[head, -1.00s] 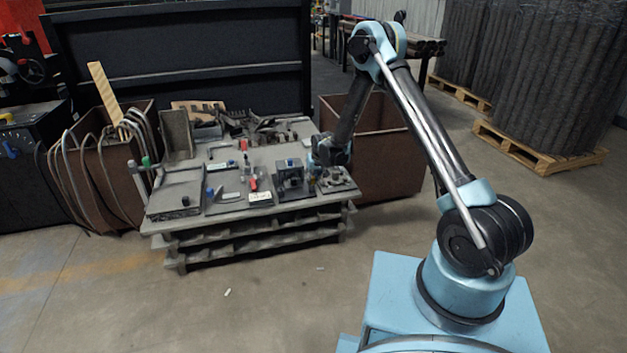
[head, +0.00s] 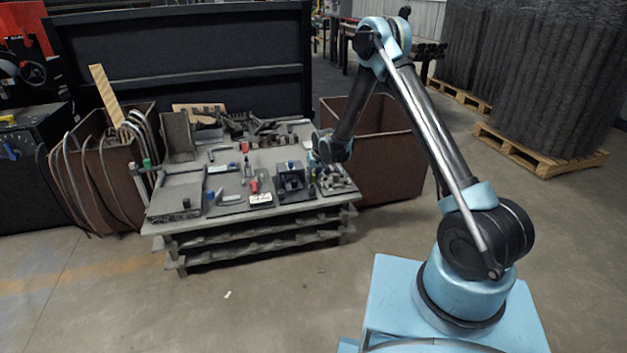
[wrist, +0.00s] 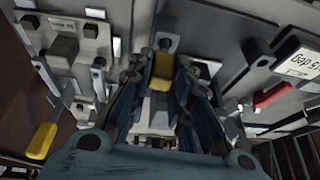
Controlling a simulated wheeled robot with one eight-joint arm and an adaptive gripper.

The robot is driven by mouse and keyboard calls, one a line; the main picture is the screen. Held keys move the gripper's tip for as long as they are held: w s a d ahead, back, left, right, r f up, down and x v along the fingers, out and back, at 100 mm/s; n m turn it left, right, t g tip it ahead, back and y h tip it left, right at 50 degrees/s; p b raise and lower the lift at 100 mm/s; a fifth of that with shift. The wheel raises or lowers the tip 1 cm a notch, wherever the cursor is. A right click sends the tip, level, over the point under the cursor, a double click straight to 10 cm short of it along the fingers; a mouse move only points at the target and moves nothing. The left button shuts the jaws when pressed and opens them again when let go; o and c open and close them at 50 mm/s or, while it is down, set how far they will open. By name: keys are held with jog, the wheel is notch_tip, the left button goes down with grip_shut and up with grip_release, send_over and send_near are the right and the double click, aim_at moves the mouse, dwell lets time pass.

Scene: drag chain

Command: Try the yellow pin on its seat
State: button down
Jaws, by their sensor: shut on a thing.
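The yellow pin (wrist: 162,72) shows in the wrist view between the two fingers of my gripper (wrist: 160,84), which is shut on it. A grey piece sits just above the yellow part in that picture. In the head view my gripper (head: 319,181) is low over the right part of the bench, just right of a dark block fixture (head: 291,178). The pin is too small to make out there. Grey fixture parts show behind and below the fingers in the wrist view. I cannot tell which is the seat or whether the pin touches it.
A yellow-handled tool (wrist: 42,140) lies at the left in the wrist view. A red clamp handle (wrist: 272,95) and a white label plate (wrist: 299,60) are at the right. The bench (head: 258,222) also holds a grey plate (head: 176,193) and several loose parts. A rusty bin (head: 390,170) stands behind right.

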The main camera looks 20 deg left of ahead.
jog(key=shift+r, duration=1.75)
